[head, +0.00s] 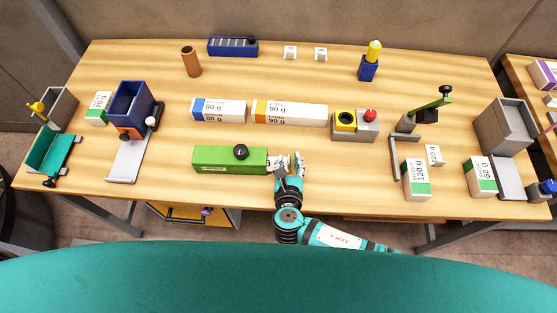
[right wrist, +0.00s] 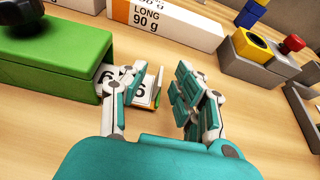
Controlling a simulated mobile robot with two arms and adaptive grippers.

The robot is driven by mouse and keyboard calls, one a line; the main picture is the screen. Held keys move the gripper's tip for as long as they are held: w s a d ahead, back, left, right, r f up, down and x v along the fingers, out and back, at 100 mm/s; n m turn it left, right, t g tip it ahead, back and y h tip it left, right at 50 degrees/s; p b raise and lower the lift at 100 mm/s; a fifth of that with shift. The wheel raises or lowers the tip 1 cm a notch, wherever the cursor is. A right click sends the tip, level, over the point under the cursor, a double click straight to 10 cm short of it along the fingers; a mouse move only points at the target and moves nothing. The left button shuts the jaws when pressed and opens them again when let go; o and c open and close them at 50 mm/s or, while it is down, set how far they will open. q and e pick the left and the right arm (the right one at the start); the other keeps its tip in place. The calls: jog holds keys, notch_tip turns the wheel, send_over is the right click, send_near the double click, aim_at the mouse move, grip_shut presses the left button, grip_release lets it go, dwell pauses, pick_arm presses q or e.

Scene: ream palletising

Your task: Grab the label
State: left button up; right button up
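A green box (head: 220,160) with a black knob lies at the front middle of the table. White labels (right wrist: 146,98) with a black "6" stick out of its right end in the right wrist view. One finger of my right gripper (head: 288,163) partly covers them. In the right wrist view the right gripper (right wrist: 162,82) has its fingers apart, one over the labels and the other to their right across a gap. I cannot tell whether the near finger touches the labels. My left gripper is not in view.
A ream marked 90 g (head: 289,113) and a blue-ended ream (head: 219,110) lie behind the green box. A grey button box (head: 355,126) stands to the right. Small white cards (head: 290,52) stand at the back.

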jog(key=shift+w+f, duration=0.15)
jog(key=shift+w, duration=0.15)
jog(key=shift+c, duration=0.4)
grip_shut()
jog(key=shift+d, duration=0.15)
